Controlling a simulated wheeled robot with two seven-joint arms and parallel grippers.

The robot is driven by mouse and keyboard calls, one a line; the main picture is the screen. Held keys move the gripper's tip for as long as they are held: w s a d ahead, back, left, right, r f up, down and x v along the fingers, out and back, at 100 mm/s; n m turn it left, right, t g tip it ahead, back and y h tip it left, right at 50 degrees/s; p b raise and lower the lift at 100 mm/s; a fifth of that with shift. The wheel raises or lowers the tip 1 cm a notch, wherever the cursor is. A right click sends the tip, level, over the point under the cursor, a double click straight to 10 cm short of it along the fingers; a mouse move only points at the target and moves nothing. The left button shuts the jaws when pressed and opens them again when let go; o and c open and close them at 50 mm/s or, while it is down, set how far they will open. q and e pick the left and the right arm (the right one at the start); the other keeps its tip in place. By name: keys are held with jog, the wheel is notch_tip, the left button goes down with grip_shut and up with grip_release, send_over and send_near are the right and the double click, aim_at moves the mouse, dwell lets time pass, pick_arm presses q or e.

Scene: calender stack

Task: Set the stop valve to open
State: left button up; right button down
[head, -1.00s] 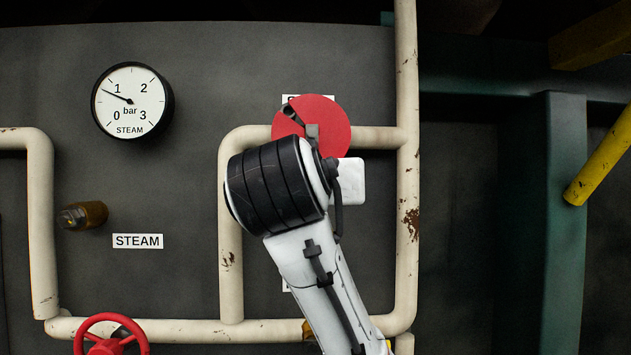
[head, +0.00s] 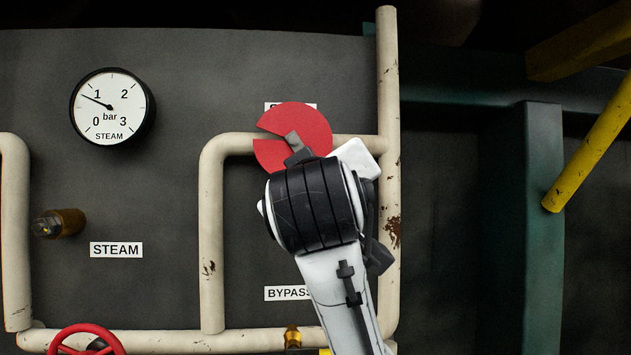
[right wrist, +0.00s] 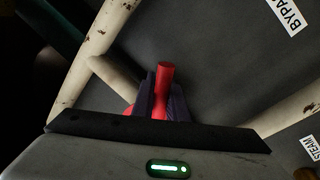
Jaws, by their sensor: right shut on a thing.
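A red disc (head: 305,121) with a wedge-shaped notch at its left sits over the upper pipe branch in the head view. A white label above it is mostly covered, so I cannot read it. My right arm covers the disc's lower part and most of my right gripper. In the right wrist view, my right gripper (right wrist: 161,95) is shut on a red bar-like handle (right wrist: 165,75) standing between its dark fingers. More red shows beside the left finger. How the handle joins the disc is hidden. My left gripper is not in view.
Cream pipes (head: 212,240) run around the dark panel. A steam gauge (head: 112,107) reads a little under 1 bar. A brass fitting (head: 62,222), a STEAM label (head: 116,250), a BYPASS label (head: 285,294) and a red handwheel (head: 88,330) are nearby. A yellow bar (head: 590,155) slants at right.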

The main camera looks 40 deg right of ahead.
jog(key=shift+d+r, duration=0.1)
dwell(0.4)
jog(key=c, duration=1.7)
grip_release()
jog(key=shift+c, duration=0.2)
jog(key=shift+s, duration=0.1)
jog(key=b+v, duration=0.1)
jog(key=v, duration=0.9)
jog(key=shift+s, duration=0.1)
